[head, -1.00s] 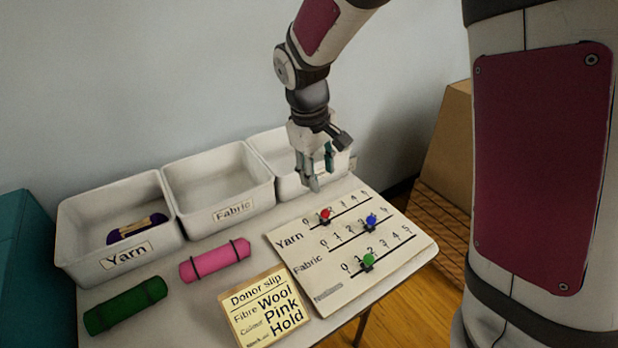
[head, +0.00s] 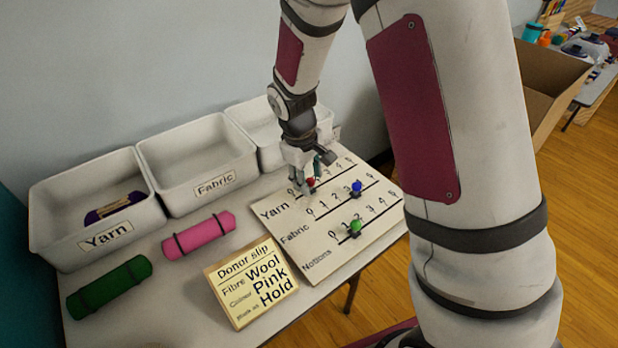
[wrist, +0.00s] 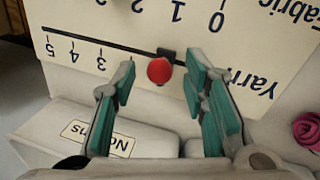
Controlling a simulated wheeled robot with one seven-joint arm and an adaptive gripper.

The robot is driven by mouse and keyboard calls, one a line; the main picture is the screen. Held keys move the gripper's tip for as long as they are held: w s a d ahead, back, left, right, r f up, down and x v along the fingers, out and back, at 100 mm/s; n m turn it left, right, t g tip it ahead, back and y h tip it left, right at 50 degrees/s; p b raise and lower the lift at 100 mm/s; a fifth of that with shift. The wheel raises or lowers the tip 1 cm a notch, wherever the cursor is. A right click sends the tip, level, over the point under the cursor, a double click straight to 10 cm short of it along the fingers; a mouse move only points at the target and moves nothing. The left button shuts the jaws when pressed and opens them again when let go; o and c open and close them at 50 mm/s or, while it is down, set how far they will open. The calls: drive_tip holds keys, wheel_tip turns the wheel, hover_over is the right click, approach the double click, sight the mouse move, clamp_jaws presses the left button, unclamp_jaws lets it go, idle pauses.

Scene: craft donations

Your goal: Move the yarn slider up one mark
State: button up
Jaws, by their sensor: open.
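The slider board (head: 290,247) lies on the table with rows for Yarn, Fabric and Notions. My gripper (head: 312,188) is open, low over the yarn row and around or just beside the red knob. In the wrist view the gripper (wrist: 163,92) has a finger on each side of the knob, with gaps, the right one nearer. The blue fabric slider (head: 357,187) and green notions slider (head: 355,227) stand on the lower rows.
A Yarn bin (head: 58,243) holding a purple item, a Fabric bin (head: 178,205) and a Notions bin (wrist: 150,138) line the wall. A pink roll (head: 199,236), a green roll (head: 110,287) and a donor slip (head: 236,308) lie in front.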

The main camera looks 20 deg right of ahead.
drive_tip(key=shift+f, duration=0.2)
clamp_jaws()
drive_tip(key=shift+w+d, duration=0.2)
drive_tip(key=shift+d, duration=0.45)
drive_tip(key=shift+w+d, duration=0.25)
drive_tip(key=shift+d, duration=0.4)
drive_tip(key=shift+w+d, duration=0.2)
drive_tip(key=shift+d, duration=0.45)
unclamp_jaws()
drive_tip(key=shift+r, duration=0.1)
